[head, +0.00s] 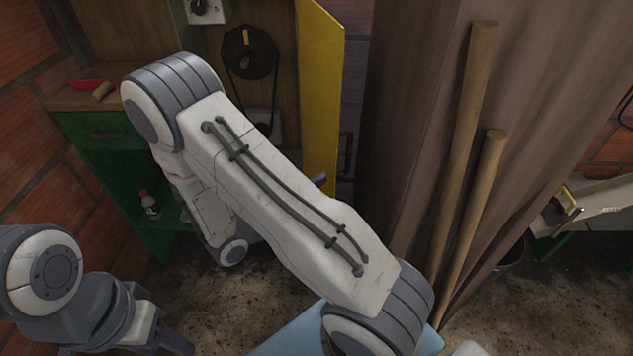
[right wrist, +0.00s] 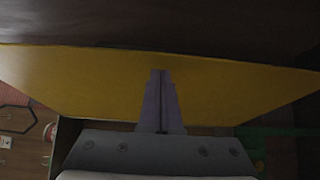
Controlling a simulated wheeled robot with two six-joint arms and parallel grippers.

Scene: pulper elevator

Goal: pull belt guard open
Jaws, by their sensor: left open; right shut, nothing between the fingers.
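The yellow belt guard (head: 320,95) stands swung out from the wooden panel, and a dark handle (head: 346,155) shows at its right side. The black pulley (head: 250,52) and belt left of it are exposed. My right arm crosses the middle of the head view and hides the guard's lower left and most of my right gripper (head: 319,180). In the right wrist view my right gripper (right wrist: 161,75) is shut and empty, with its fingertips in front of the yellow guard (right wrist: 90,80); contact cannot be told. My left gripper (head: 180,343) is open at the lower left, partly cut off.
A green cabinet (head: 105,160) with a bottle (head: 150,204) stands at the left by a brick wall. A brown curtain (head: 410,120) and two wooden poles (head: 467,150) stand right of the guard. A control knob box (head: 207,10) is above.

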